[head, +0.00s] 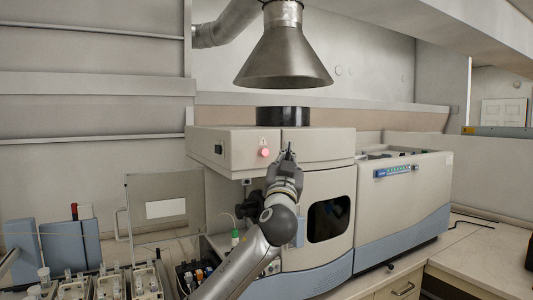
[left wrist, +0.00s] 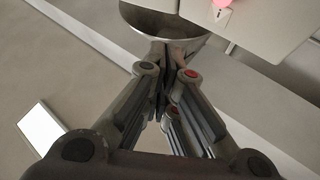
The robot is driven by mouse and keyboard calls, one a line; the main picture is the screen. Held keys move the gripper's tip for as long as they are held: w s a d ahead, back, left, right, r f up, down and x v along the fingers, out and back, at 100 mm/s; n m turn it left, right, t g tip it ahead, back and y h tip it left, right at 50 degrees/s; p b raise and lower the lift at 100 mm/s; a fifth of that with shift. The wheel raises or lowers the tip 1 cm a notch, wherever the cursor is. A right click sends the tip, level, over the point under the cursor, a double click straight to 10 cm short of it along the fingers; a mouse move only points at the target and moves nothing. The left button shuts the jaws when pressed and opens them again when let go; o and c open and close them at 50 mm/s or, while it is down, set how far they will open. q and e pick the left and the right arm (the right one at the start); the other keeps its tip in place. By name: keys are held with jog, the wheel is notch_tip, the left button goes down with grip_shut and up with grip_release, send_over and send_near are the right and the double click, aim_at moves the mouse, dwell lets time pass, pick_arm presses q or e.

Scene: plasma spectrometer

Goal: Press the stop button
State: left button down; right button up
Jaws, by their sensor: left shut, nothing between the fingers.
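The stop button (head: 264,152) is a small round red-pink button on the upper front of the beige spectrometer (head: 228,152), below a small warning triangle. It also shows in the left wrist view as a glowing red button (left wrist: 222,3), partly cut off at the top edge. My left gripper (head: 288,150) is shut and empty, pointing up in front of the spectrometer, a little right of the button in the head view. In the left wrist view the closed fingertips (left wrist: 168,50) lie lower left of the button. They look apart from it; the depth gap is hard to judge. My right gripper is not in view.
A metal exhaust hood (head: 284,55) hangs above the spectrometer's black top outlet (head: 283,116). Vial racks (head: 108,283) and a clear panel (head: 165,190) stand at the left. A second instrument section with a display (head: 396,171) stands right. The counter (head: 475,236) is mostly clear at the right.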

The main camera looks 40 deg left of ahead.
aim_at(265, 152)
pick_arm(q)
jog(key=shift+w+a, duration=0.35)
jog(key=shift+a, duration=0.8)
jog(key=shift+w+a, duration=0.35)
jog(key=shift+a, duration=0.85)
jog(key=shift+w+a, duration=0.35)
jog(key=shift+a, duration=0.8)
jog(key=shift+a, duration=0.1)
jog(key=shift+a, duration=0.3)
jog(key=shift+w+a, duration=0.2)
jog(key=shift+a, duration=0.25)
jog(key=shift+d, duration=0.1)
jog(key=shift+s+d+b, duration=0.25)
jog(key=shift+d+b, duration=0.15)
jog(key=shift+d, duration=0.3)
